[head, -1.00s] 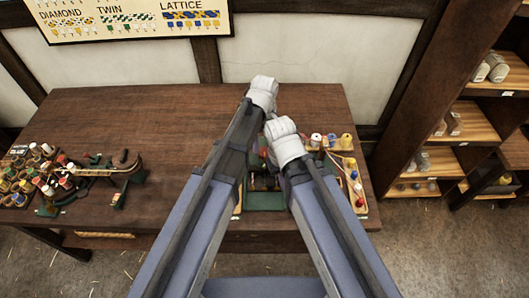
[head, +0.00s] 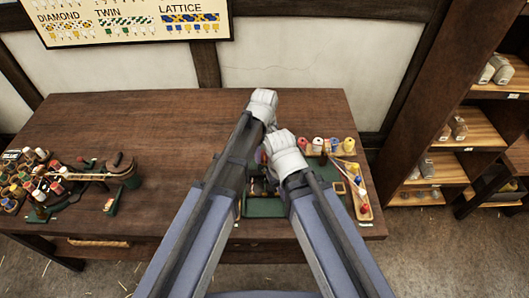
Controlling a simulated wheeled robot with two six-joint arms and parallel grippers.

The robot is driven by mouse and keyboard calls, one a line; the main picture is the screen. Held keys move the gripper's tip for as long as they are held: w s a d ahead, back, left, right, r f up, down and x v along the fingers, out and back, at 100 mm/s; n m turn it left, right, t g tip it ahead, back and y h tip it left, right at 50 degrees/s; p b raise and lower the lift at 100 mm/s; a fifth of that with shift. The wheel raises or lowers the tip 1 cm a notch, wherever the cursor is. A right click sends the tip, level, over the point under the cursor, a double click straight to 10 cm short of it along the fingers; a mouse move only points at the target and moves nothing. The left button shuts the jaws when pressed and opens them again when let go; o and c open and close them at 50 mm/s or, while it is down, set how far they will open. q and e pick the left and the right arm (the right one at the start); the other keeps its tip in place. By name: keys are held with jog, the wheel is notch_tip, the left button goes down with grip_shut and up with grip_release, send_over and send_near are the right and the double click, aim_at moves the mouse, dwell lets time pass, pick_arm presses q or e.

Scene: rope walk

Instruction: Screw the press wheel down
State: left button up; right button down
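A green-based device (head: 264,207) with dark parts stands near the table's front edge, between my two forearms. It may be the press, but my arms cover most of it and I cannot make out its wheel. My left gripper (head: 264,106) reaches over the far side of the device; only its white end shows clearly. My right gripper (head: 284,155) is just in front of it and to the right, above the device. The fingers of both are hidden or too small to read, so I cannot see whether either holds anything.
Several coloured spools (head: 318,146) stand right of the arms, behind a yellow tray (head: 364,212) with coloured balls. Cord bobbins (head: 34,182) and a wooden device with a cord (head: 122,174) lie at left. The middle-left tabletop (head: 170,130) is bare. Shelves (head: 478,144) stand at right.

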pick_arm(q)
jog(key=c, duration=0.8)
jog(key=shift+c, duration=0.2)
